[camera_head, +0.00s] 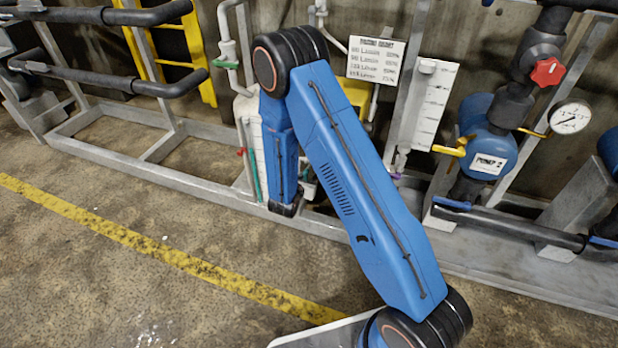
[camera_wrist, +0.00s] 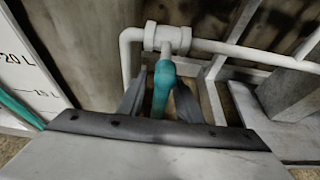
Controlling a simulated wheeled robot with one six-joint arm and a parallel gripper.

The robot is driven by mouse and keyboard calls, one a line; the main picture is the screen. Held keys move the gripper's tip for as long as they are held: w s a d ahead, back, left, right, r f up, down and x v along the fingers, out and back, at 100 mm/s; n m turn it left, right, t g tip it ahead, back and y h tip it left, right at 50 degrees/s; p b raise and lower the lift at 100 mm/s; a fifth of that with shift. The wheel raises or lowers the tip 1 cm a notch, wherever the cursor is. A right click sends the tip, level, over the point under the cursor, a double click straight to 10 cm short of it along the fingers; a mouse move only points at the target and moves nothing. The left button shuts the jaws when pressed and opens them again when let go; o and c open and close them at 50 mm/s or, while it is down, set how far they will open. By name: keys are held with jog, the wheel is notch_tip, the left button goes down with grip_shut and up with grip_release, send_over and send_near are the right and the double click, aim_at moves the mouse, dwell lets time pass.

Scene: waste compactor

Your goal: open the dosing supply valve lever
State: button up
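In the wrist view a teal lever handle (camera_wrist: 162,92) extends toward the camera from a white valve fitting (camera_wrist: 167,39) on a white pipe. My gripper (camera_wrist: 160,90) has one dark finger on each side of the handle. The fingers are close to it, but I cannot tell whether both touch it. In the head view my blue arm hides the gripper and most of the area around this lever.
A white tank with a litre scale (camera_wrist: 22,72) stands at the left in the wrist view. In the head view a green-handled valve (camera_head: 226,64), a pump (camera_head: 487,150) and a gauge (camera_head: 571,117) stand along the wall. Floor in front is clear.

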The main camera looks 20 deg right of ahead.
grip_shut()
jog(key=shift+s+d, duration=0.1)
jog(key=shift+s+d+r+n+g+h, duration=0.4)
jog(key=shift+n+h, duration=0.35)
jog(key=shift+n, duration=0.5)
jog(key=shift+s+d+r+n+g+h, duration=0.3)
jog(key=shift+d+n+h, duration=0.4)
jog(key=shift+n, duration=0.5)
jog(key=shift+s+d+r+n+g+h, duration=0.25)
jog(key=shift+s+d+n+h, duration=0.35)
jog(key=shift+n, duration=0.65)
jog(key=shift+w+a+r+h, duration=0.1)
jog(key=shift+w+a+h, duration=0.05)
jog(key=shift+h, duration=0.1)
jog(key=shift+o, duration=0.3)
grip_release()
